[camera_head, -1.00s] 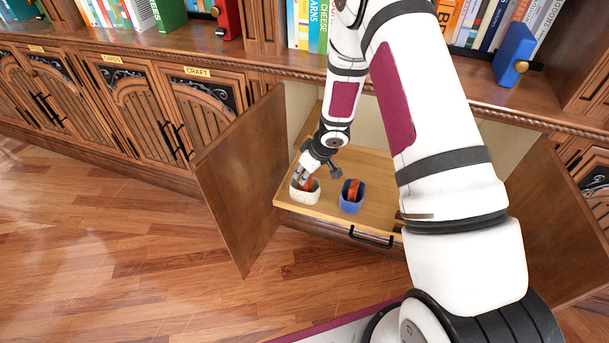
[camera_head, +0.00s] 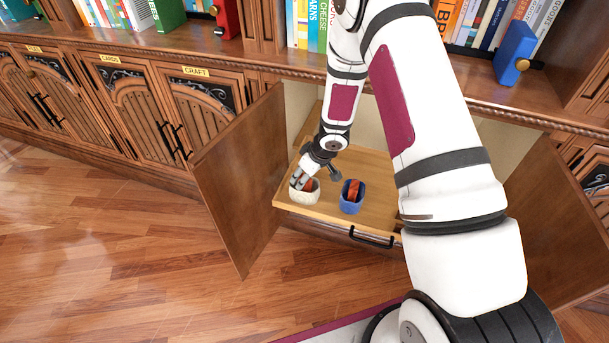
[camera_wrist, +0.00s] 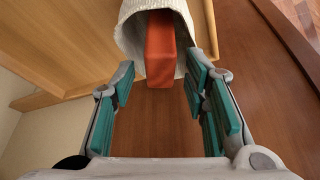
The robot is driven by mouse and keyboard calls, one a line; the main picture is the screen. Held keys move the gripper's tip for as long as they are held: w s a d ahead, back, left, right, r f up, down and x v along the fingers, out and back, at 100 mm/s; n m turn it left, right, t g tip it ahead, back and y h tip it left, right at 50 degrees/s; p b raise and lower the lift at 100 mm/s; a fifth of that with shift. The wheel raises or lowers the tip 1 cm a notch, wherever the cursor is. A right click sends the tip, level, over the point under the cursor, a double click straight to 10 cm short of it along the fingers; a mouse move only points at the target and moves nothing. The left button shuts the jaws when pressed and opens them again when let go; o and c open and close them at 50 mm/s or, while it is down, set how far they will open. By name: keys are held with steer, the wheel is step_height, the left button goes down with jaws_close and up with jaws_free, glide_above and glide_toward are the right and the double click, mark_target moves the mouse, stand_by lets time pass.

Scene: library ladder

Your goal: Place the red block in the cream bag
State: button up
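The cream bag (camera_head: 305,197) stands at the front left of the pulled-out wooden shelf. The red block (camera_wrist: 160,45) sits inside the cream bag, and its end sticks out of the opening; it also shows in the head view (camera_head: 310,185). My gripper (camera_wrist: 161,72) is open at the bag's mouth. Its teal-padded fingers are spread on either side of the block's end, with gaps showing on both sides. In the head view my gripper (camera_head: 300,183) partly covers the bag and the block. The bag's lower part is out of the wrist view.
A blue bag (camera_head: 352,206) with a reddish block (camera_head: 354,189) in it stands to the right on the same shelf (camera_head: 385,180). The open cabinet doors (camera_head: 240,180) flank the shelf on both sides. A black handle (camera_head: 371,238) is on the shelf's front.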

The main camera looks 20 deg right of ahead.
steer(key=shift+r, duration=0.1)
steer(key=shift+r, duration=0.25)
steer(key=p+v, duration=0.7)
steer(key=v, duration=0.5)
steer(key=shift+r, duration=0.35)
